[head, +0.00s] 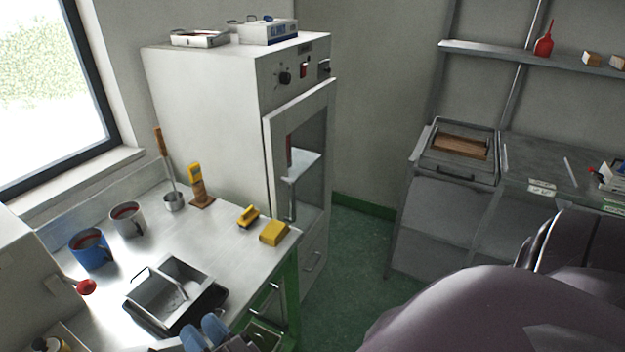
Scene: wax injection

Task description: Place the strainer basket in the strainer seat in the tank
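The strainer basket (158,292) appears to be the open metal box with a raised wire handle on the steel bench. It sits in or on a black tray (150,321). At the right, a grey metal cabinet has a rectangular framed opening with a brown surface inside; this looks like the tank (425,160). I cannot make out the strainer seat clearly. My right gripper (205,334), with blue fingertips, is at the bottom edge, just to the near right of the tray. Its fingers look close together, and any gap is hard to judge. My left gripper is not in view.
A blue mug (92,252), a grey mug (127,219), a ladle pot (174,203) and yellow blocks (273,233) stand on the bench. A white oven (210,115) with its door ajar is behind. Green floor (345,260) lies clear between bench and cabinet.

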